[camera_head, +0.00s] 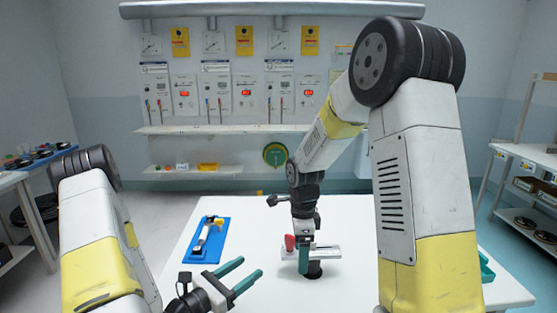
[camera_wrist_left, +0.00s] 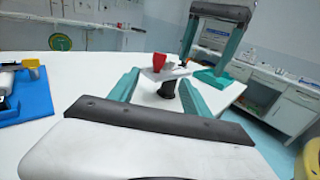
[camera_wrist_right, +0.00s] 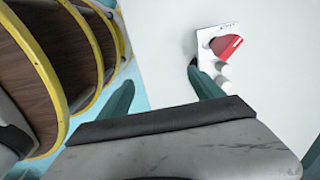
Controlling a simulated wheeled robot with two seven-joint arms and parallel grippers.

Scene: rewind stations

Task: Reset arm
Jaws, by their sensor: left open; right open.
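No part of the scene is labelled as an arm other than mine. A white plate (camera_head: 325,253) with a red lever-like piece (camera_head: 290,242) sits on a dark pedestal on the white table. The red piece also shows in the left wrist view (camera_wrist_left: 160,62) and the right wrist view (camera_wrist_right: 226,45), beside small white cylinders. My right gripper (camera_head: 304,258) points down at this plate, open; whether it touches is unclear. In the right wrist view its fingers (camera_wrist_right: 163,92) have nothing between them. My left gripper (camera_head: 249,268) is open and empty over the table's front, left of the plate.
A blue tray (camera_head: 212,252) holding a white, yellow and black item lies on the table (camera_head: 350,209) at left. A green bin (camera_head: 486,268) is at the right edge. Shelves flank both sides.

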